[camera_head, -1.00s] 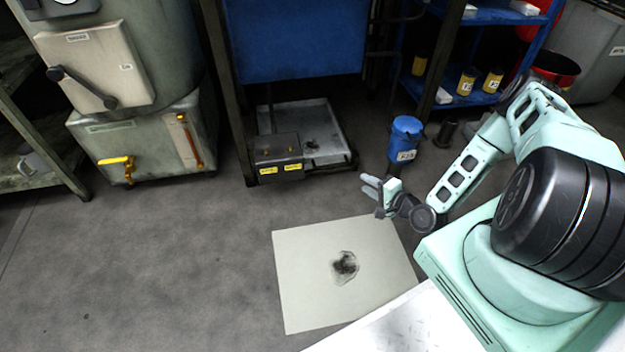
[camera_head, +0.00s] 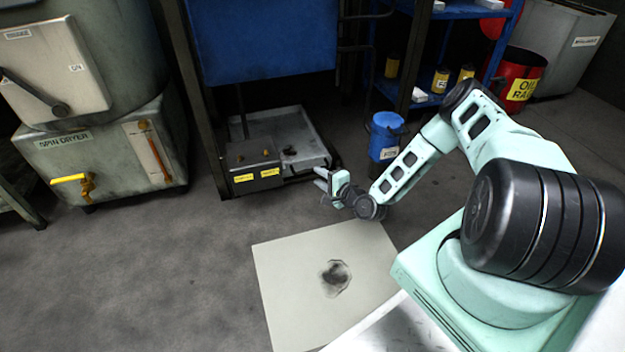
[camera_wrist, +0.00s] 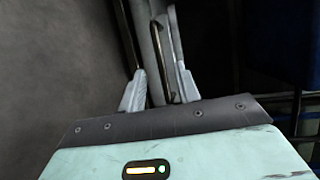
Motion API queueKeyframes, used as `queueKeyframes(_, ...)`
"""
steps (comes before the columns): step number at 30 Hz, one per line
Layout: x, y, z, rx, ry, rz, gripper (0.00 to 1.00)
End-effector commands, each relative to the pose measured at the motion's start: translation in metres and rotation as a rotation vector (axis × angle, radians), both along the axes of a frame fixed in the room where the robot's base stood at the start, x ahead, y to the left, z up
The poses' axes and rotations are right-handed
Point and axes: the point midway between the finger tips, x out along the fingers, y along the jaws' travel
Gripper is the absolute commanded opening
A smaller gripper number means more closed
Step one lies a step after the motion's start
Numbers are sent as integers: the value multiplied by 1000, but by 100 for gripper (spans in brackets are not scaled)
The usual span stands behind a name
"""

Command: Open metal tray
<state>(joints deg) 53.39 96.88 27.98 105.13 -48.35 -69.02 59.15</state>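The metal tray (camera_head: 310,150) is a shallow grey tray on the floor under the blue machine, with a dark stain inside. A dark box (camera_head: 252,166) with two yellow labels stands at its front left. My gripper (camera_head: 321,181) is low, just in front of the tray's front right corner. In the wrist view my gripper (camera_wrist: 160,88) has its two pale fingers apart. A grey strip and a dark, narrow, handle-like bar (camera_wrist: 157,45) show between and beyond the fingers. I cannot tell whether the fingers touch either one.
A blue bucket (camera_head: 385,138) stands right of the tray, close to my arm. A pale stained sheet (camera_head: 290,280) lies on the floor in front. The spin dryer (camera_head: 85,160) stands at left. A blue shelf (camera_head: 425,95) and a red bin (camera_head: 522,75) are behind right.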

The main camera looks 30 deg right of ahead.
Motion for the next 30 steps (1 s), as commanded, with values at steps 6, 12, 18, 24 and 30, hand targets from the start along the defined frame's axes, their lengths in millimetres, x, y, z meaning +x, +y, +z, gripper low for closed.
queueKeyframes(6,32,4,-9,-1,-2,0,33)
queueKeyframes(12,42,5,-8,0,-1,-1,33)
queueKeyframes(18,43,5,-7,1,0,-1,33)
queueKeyframes(24,42,5,-7,1,0,-1,0)
queueKeyframes(30,41,5,-7,1,0,-1,0)
